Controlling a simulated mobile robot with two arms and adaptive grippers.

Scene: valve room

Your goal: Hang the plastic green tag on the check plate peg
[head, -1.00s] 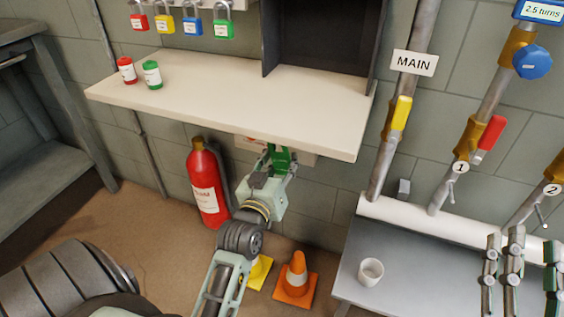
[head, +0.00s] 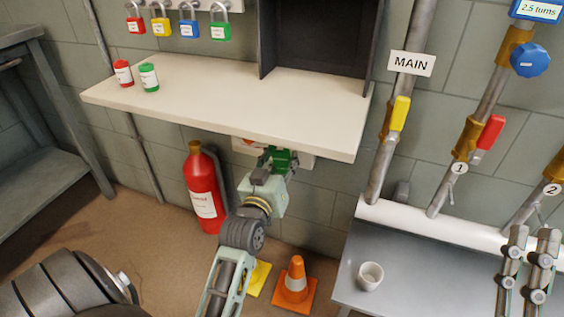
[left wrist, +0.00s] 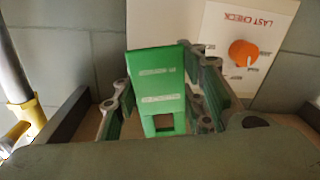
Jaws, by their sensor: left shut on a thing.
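The plastic green tag (left wrist: 158,62) is held between the fingers of my left gripper (left wrist: 160,105). It has pale lettering and a rectangular opening near its lower end in the left wrist view. In the head view, my left gripper (head: 278,157) is under the shelf's front edge, with green between its fingers. The white check plate (left wrist: 222,30), marked LAST CHECK, is on the wall beyond the tag and to its right. It carries an orange round piece (left wrist: 243,53); I cannot make out the peg clearly. My right gripper (head: 526,265) is partly in view at lower right.
The cream shelf (head: 215,100) overhangs my left gripper. A red extinguisher (head: 203,190) stands left of my left arm, and an orange cone (head: 295,282) right of it. A grey bench (head: 420,280) with a white cup (head: 370,276) is at right.

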